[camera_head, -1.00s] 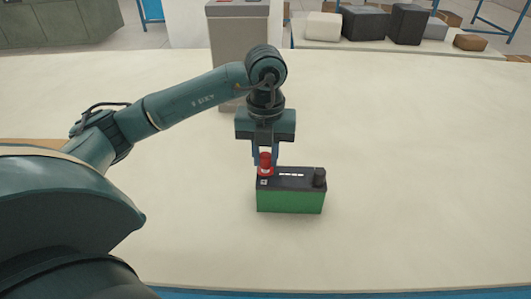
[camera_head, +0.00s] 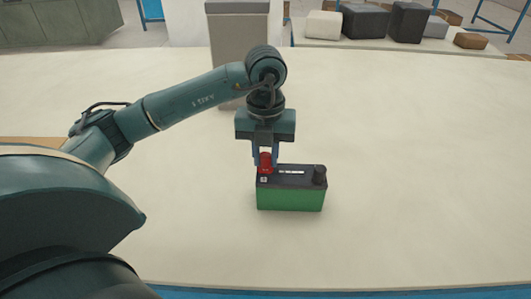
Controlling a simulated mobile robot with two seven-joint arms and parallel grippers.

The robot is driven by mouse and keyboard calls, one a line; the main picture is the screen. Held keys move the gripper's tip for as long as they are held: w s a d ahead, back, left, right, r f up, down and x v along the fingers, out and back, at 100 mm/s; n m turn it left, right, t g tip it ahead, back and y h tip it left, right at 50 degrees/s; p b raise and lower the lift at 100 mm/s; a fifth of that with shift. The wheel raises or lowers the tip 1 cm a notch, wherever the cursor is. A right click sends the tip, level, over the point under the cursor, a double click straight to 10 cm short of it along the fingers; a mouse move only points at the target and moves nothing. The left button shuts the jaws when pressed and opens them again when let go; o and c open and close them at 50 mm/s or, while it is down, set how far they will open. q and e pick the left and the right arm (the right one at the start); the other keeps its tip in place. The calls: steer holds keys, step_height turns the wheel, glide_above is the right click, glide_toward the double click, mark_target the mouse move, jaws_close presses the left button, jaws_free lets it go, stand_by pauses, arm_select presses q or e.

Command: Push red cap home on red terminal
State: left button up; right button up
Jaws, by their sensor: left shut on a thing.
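A green battery (camera_head: 291,198) with a dark top stands upright on the pale table. A black capped post (camera_head: 319,175) rises at the right end of its top. The red cap (camera_head: 265,163) is at the left end of the top, over the spot of the red terminal, which is hidden. My left gripper (camera_head: 265,160) points straight down and is shut on the red cap. The cap's lower edge is at the battery top; I cannot tell whether it is fully seated. My right gripper is out of view.
A grey bin-like box (camera_head: 239,60) stands behind the arm. Several boxes, among them a white one (camera_head: 323,26) and a black one (camera_head: 407,22), sit on a surface at the back right. The table (camera_head: 420,160) is clear to the right of the battery.

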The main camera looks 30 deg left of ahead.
arm_select(q)
steer(key=shift+f, duration=0.35)
stand_by(0.4)
steer(key=o, duration=1.5)
steer(key=shift+r, duration=0.15)
steer(key=shift+r+p, duration=2.4)
steer(key=shift+r, duration=1)
